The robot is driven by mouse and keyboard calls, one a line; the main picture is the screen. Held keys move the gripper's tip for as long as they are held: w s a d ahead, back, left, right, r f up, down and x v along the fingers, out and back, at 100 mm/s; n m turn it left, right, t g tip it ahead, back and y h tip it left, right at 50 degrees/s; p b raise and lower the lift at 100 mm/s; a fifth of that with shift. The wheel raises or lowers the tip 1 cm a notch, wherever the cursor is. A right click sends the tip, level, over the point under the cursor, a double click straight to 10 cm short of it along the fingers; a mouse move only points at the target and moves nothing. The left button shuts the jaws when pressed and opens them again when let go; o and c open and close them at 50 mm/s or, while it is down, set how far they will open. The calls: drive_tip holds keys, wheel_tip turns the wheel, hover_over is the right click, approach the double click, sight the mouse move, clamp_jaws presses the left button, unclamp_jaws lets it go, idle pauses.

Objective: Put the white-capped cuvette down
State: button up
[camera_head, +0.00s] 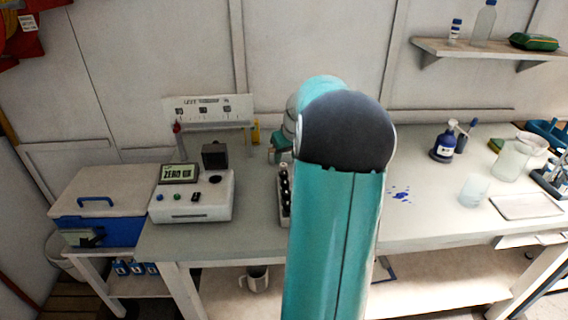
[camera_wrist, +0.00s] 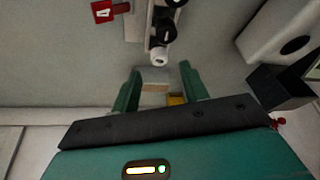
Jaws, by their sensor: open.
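My gripper (camera_wrist: 158,80) is open in the wrist view, with its two green fingers apart. The white-capped cuvette (camera_wrist: 160,57) shows as a round white cap with a dark centre, just beyond the fingertips. It is at the near end of a row of black caps in a pale rack (camera_wrist: 138,22); its body is hidden. A pale block (camera_wrist: 153,74) with a tan lower part shows between the fingers; I cannot tell what it is.
A white instrument (camera_head: 193,197) with a "ZERO OK" display stands left of the rack, with a dark box (camera_head: 215,155) behind. A blue-and-white cooler (camera_head: 100,205) is farther left. A blue bottle (camera_head: 444,145) and glassware stand right. A red tag (camera_wrist: 103,11) lies near the rack.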

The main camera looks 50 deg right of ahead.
drive_tip(key=v, duration=0.5)
drive_tip(key=shift+s+r, duration=0.1)
drive_tip(key=shift+r, duration=0.15)
drive_tip(key=w+a+r+n, duration=0.1)
drive_tip(key=a+r, duration=0.2)
drive_tip(key=a, duration=1.1)
drive_tip(key=w+a+r+n, duration=0.2)
drive_tip(key=a+r, duration=0.1)
drive_tip(key=a, duration=1)
drive_tip(key=s+a+f+n+y, duration=0.1)
drive_tip(key=s+a, duration=0.5)
drive_tip(key=a, duration=0.4)
drive_tip(key=s+a+f+n+t+y, duration=0.1)
drive_tip(key=s+a+f, duration=0.1)
drive_tip(key=s+a, duration=0.5)
drive_tip(key=a, duration=0.2)
drive_tip(key=shift+a+t, duration=0.3)
drive_tip(key=shift+a, duration=0.05)
